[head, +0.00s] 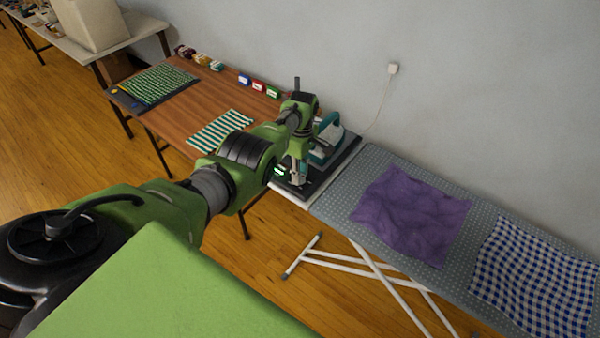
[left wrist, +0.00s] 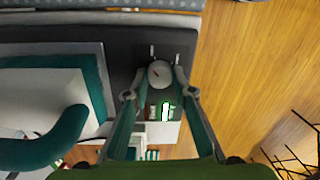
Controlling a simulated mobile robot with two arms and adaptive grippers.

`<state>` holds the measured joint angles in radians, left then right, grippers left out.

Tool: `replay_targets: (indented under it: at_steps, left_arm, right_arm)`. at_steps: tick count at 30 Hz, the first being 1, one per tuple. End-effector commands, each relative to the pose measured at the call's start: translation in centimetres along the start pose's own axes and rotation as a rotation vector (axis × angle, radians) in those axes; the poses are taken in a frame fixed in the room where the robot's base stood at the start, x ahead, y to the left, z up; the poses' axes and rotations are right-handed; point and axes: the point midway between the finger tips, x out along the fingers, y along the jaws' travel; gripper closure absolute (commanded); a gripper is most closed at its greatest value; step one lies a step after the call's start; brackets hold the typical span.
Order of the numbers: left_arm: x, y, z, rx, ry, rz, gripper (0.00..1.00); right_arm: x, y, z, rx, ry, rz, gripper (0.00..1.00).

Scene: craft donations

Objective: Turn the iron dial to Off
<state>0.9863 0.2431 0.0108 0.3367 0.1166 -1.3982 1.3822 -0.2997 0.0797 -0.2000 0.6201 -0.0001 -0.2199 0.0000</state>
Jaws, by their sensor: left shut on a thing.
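The iron (head: 327,140), teal and white, stands on a dark rest (head: 345,150) at the left end of the ironing board. In the left wrist view, the iron's teal handle (left wrist: 50,140) shows at the left. My left gripper (head: 299,187) points down at the near end of the rest. In the left wrist view, its fingers (left wrist: 165,62) are shut on the dial, one on each side. I cannot read the dial's setting. My right gripper is not in view.
A bright green-edged marker (left wrist: 166,112) shows between the fingers. A purple cloth (head: 412,212) and a checked cloth (head: 540,280) lie on the ironing board (head: 345,190). The wooden table (head: 180,105) behind holds a striped cloth (head: 220,130) and small boxes. A cord runs to the wall socket (head: 393,69).

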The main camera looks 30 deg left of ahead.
Motion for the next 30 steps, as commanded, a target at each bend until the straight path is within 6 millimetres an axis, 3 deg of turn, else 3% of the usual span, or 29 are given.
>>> replay_targets:
  at_steps: [18,30]
  left_arm:
    - [-0.2,-0.01,-0.13,-0.57,-0.034,0.004,0.98]
    - [-0.17,-0.06,-0.17,-0.807,-0.048,0.005,0.98]
  right_arm:
    - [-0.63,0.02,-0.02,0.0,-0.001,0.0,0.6]
    - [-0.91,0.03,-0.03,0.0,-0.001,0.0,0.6]
